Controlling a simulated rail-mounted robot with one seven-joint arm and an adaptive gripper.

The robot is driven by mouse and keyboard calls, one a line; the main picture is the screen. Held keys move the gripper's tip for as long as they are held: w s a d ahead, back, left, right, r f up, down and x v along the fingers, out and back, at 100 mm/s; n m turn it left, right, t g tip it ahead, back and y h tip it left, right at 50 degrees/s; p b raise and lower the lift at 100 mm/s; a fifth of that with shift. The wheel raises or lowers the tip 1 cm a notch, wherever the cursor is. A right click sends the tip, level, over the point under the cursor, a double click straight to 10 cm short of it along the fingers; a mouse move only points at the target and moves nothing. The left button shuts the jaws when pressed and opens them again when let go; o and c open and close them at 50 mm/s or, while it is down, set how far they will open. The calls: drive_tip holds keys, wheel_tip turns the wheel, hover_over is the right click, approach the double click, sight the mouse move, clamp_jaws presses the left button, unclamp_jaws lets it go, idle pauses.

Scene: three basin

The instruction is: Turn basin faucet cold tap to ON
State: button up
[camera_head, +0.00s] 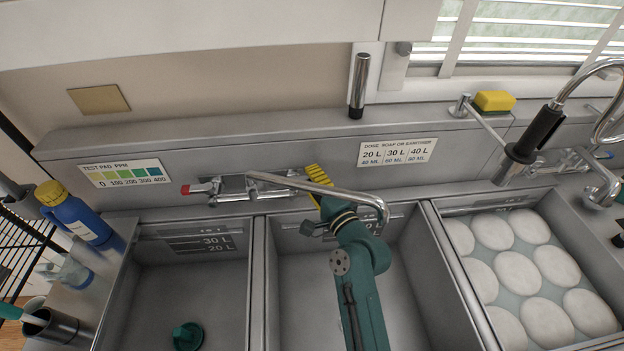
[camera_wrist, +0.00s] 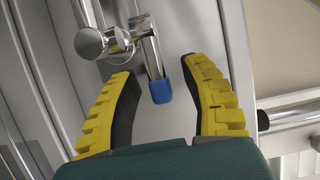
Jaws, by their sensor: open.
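The basin faucet (camera_head: 250,188) is chrome, fixed to the back wall above the middle basin, with a long curved spout (camera_head: 340,194). Its red-tipped hot tap (camera_head: 189,189) points left. The cold tap is a chrome lever with a blue tip (camera_wrist: 161,91); in the head view it is hidden behind the spout and my gripper. My gripper (camera_head: 318,184) is open at the right end of the faucet. In the wrist view my gripper's yellow fingers (camera_wrist: 158,68) stand on either side of the blue tip, with gaps on both sides.
The spout passes close in front of my gripper. A second faucet with a black-handled sprayer (camera_head: 533,135) stands right, above a basin of white plates (camera_head: 517,272). A blue bottle (camera_head: 76,217) stands left. The left basin (camera_head: 190,285) holds a green object (camera_head: 187,336).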

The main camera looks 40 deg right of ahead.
clamp_jaws()
